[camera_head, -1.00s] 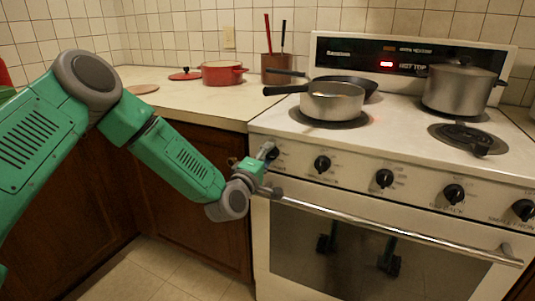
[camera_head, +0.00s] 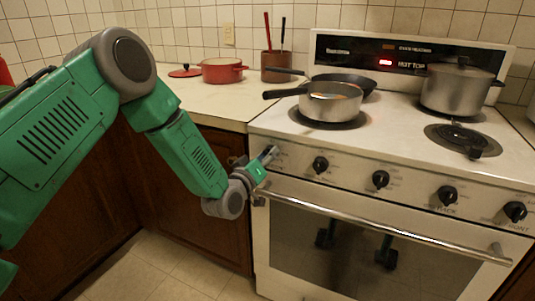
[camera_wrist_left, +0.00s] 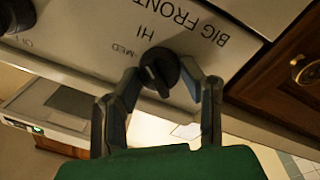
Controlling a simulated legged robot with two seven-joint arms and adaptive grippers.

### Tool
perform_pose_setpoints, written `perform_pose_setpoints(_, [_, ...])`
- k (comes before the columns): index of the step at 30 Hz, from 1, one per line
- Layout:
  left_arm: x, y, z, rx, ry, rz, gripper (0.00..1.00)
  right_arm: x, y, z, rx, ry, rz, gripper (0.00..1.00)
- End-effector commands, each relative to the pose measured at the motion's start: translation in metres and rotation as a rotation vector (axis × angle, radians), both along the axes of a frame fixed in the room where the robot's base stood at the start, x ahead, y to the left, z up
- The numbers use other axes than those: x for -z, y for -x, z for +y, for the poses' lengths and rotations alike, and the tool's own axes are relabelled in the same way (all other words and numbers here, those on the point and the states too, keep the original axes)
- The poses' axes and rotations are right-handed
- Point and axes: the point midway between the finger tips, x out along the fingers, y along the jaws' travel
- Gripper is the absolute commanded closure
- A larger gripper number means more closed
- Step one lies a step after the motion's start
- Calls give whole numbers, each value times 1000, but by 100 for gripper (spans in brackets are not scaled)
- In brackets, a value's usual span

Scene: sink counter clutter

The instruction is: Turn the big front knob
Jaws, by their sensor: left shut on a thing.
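The big front knob (camera_wrist_left: 158,70) is a round black knob on the stove's white front panel. In the left wrist view, the upside-down words BIG FRONT, HI and MED stand around it. My left gripper (camera_wrist_left: 166,82) has one finger on each side of the knob and is shut on it. In the head view, my left gripper (camera_head: 270,157) is at the left end of the panel and largely hides this knob. My right gripper is not in view.
More black knobs (camera_head: 381,179) run along the panel to the right. The oven door handle (camera_head: 380,226) sticks out just below. A saucepan (camera_head: 330,103), a dark skillet (camera_head: 345,82) and a lidded pot (camera_head: 457,89) stand on the stove. Wooden cabinets (camera_head: 195,215) lie left.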

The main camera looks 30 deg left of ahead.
Motion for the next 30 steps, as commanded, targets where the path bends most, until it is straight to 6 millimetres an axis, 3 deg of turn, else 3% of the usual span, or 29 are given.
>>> perform_pose_setpoints(1, [8,3,-1,5,-18,21,94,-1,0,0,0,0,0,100])
perform_pose_setpoints(20, [8,3,-1,3,-67,20,94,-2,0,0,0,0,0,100])
perform_pose_setpoints(21, [8,3,-1,3,-67,20,58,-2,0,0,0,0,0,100])
perform_pose_setpoints(22, [8,3,-1,3,-66,19,48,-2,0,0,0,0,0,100])
perform_pose_setpoints(30, [3,2,0,2,-65,8,45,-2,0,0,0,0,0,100])
